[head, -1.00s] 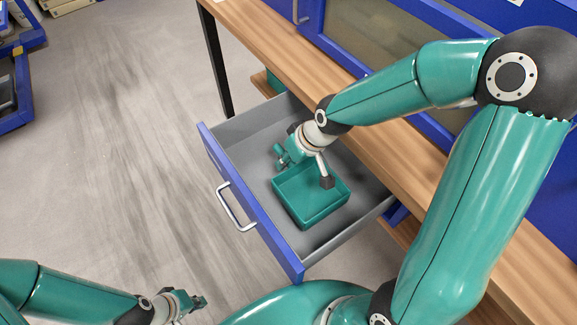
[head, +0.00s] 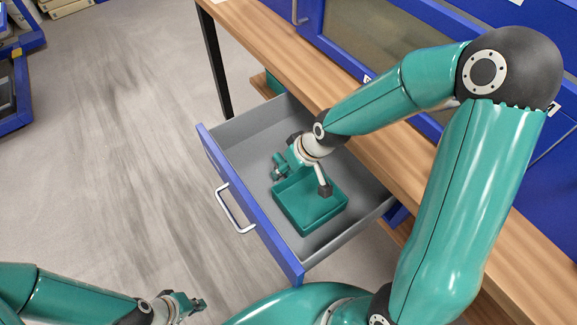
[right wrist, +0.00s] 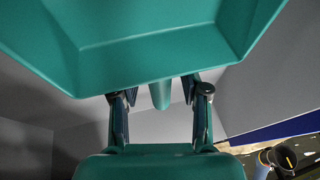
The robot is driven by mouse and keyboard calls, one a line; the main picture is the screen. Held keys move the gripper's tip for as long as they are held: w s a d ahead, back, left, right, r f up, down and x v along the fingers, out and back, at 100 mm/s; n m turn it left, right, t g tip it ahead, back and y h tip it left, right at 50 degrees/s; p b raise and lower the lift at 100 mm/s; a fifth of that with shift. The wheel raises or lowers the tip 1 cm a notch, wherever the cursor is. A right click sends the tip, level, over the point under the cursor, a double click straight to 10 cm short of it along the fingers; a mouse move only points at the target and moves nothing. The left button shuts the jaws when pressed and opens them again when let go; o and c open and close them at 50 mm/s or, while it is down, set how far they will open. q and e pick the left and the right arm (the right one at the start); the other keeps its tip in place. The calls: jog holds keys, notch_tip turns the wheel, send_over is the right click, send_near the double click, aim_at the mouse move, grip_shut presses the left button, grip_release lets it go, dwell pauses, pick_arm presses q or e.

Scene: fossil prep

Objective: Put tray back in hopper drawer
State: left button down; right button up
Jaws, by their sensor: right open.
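The teal tray (head: 310,211) is inside the pulled-out grey drawer (head: 238,133), which has a blue front (head: 243,195). The tray looks level and empty, and seems to rest on the drawer floor. My right gripper (head: 302,180) is at the tray's far edge, its fingers spread. In the right wrist view the tray (right wrist: 150,60) fills the top, and its short handle (right wrist: 161,95) sticks out between the open fingers of my right gripper (right wrist: 160,100), with gaps on both sides. My left gripper (head: 190,304) is low at the left, outside the drawer, apparently empty; its jaw opening is unclear.
A wooden bench top (head: 290,55) runs above the drawer, with blue cabinets behind it. A silver handle (head: 234,210) is on the drawer front. A dark bench leg (head: 217,70) stands left of the drawer.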

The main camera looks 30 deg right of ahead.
aim_at(306, 183)
jog(key=shift+r, duration=0.15)
jog(key=p+v, duration=0.1)
jog(key=v, duration=1.1)
